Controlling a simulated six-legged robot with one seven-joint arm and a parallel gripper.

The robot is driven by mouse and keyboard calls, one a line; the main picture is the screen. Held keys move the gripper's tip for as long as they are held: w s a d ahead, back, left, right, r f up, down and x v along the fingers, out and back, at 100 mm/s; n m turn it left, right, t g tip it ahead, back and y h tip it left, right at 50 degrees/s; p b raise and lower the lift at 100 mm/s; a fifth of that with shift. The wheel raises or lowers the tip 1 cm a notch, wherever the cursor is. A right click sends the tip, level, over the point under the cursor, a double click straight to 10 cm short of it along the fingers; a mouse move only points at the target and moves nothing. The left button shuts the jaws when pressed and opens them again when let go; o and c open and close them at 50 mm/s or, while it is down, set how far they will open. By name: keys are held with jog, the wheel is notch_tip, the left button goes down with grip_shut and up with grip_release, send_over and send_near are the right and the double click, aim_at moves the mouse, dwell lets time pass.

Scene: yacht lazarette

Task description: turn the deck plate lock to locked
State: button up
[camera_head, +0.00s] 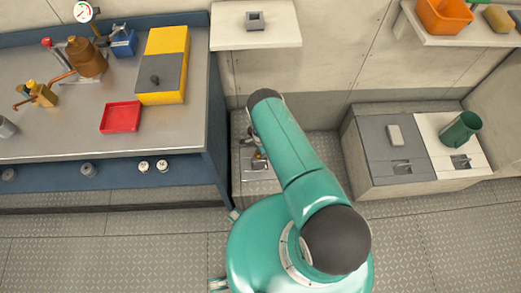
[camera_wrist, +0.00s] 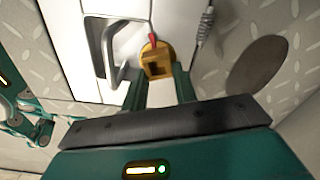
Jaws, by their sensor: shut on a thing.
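A grey metal handle (camera_wrist: 118,65) stands in a recess left of the lock, and a coiled spring (camera_wrist: 206,25) lies to its right. In the head view, a blue workbench (camera_head: 180,135) flanks the left and a low locker (camera_head: 372,150) the right.

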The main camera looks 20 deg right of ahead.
jog(key=shift+s+m, duration=0.15)
jog(key=shift+m, duration=1.85)
jog(key=o, duration=1)
jog(key=shift+r, duration=0.15)
notch_tip(320, 180, up, 14)
jog(key=shift+f, duration=0.2)
jog(key=shift+s, duration=0.1)
